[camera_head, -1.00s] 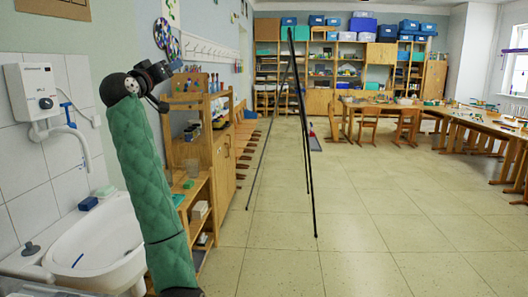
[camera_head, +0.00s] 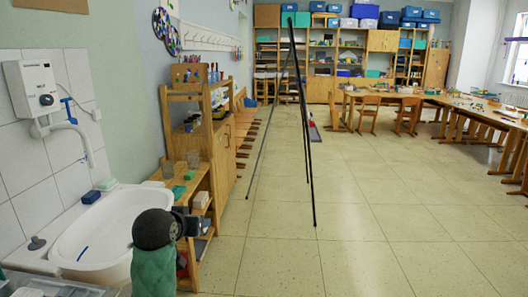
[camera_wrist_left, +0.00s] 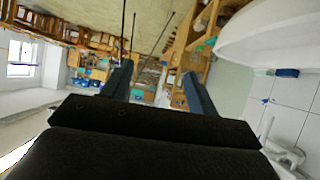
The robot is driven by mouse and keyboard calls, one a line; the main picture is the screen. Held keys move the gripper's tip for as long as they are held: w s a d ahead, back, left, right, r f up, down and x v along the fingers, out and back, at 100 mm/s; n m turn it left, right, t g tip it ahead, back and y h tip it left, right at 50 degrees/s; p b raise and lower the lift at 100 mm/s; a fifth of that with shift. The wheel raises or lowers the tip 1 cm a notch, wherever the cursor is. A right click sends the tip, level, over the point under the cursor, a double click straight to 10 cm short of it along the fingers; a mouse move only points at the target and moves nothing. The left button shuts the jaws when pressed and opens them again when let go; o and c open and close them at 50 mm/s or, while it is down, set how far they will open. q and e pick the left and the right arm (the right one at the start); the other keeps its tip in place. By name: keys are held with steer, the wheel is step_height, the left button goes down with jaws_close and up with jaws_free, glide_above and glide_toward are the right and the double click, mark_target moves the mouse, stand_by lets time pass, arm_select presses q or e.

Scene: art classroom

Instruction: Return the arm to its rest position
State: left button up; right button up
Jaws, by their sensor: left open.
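My left arm (camera_head: 154,264), in a green quilted sleeve with a dark joint at its top, shows low in the head view, in front of the sink. My left gripper (camera_wrist_left: 158,82) shows in the left wrist view, with its two dark blue-grey fingers spread apart. Nothing is between the fingers. My right arm and gripper are not in view.
A white sink (camera_head: 100,228) stands at the lower left, close to my left arm. A wooden shelf unit (camera_head: 200,125) stands beyond it. A thin black easel (camera_head: 308,150) stands mid-floor. The tiled floor (camera_head: 400,225) to the right is clear.

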arm_select(q)
steer(key=s+d+f+m+g+p, duration=0.1)
steer(key=s+d+f+g, duration=0.2)
steer(key=s+f, duration=0.85)
steer(key=s+d+f+g+p, duration=0.2)
steer(key=s+f+g, duration=0.1)
steer(key=s+f, duration=0.85)
steer(key=s+f+g, duration=0.1)
steer(key=s+f, duration=0.4)
steer(key=s, duration=0.4)
steer(key=s+f+g+p, duration=0.1)
steer(key=s+f+g, duration=0.1)
steer(key=s+f, duration=0.4)
steer(key=s, duration=0.3)
steer(key=shift+d+g+p, duration=0.25)
steer(key=shift+g+p, duration=0.05)
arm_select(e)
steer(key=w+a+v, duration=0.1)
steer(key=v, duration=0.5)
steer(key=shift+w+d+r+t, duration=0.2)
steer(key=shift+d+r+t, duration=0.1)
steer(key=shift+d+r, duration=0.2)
